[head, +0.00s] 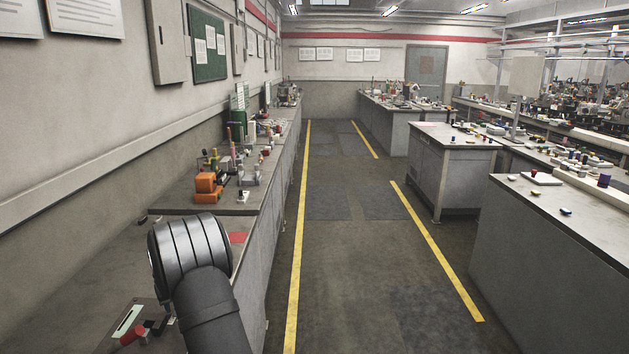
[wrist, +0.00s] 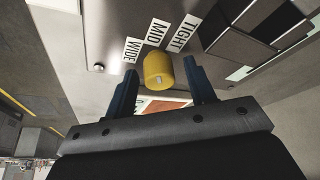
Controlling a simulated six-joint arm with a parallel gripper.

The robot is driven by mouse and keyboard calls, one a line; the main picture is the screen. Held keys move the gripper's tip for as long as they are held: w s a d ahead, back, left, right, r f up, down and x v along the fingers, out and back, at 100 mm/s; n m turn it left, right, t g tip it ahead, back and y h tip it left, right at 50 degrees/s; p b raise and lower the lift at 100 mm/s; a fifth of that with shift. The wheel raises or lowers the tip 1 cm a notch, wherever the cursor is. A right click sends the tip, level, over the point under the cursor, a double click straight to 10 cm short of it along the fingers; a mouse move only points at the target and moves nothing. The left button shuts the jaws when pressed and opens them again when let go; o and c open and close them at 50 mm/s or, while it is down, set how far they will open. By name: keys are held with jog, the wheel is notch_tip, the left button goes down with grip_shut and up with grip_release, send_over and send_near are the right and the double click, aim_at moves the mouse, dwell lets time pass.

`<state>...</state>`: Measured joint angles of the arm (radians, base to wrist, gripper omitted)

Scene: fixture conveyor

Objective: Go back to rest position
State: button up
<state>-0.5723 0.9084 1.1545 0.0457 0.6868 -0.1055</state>
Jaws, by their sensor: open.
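My gripper (wrist: 160,66) shows in the wrist view with its two dark blue fingers spread apart. A yellow cylindrical piece (wrist: 157,68) appears between the fingertips, with a gap visible on each side. I cannot tell how far beyond the fingertips it is. It is by a grey metal surface (wrist: 100,30) that carries white labels reading WIDE (wrist: 132,49), MID (wrist: 157,32) and TIGHT (wrist: 184,33). In the head view my arm rises at the lower left, and the gripper itself is not visible there.
A long grey bench (head: 225,207) runs along the left wall, with an orange block (head: 207,186) and several small parts on it. Dark square tiles (wrist: 225,40) lie beside the labels. The aisle floor (head: 350,240) between yellow lines is clear. More benches (head: 545,215) stand on the right.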

jog(key=shift+n, duration=0.8)
jog(key=shift+s+d+r, duration=0.1)
jog(key=shift+d+r, duration=0.05)
jog(key=shift+r, duration=0.35)
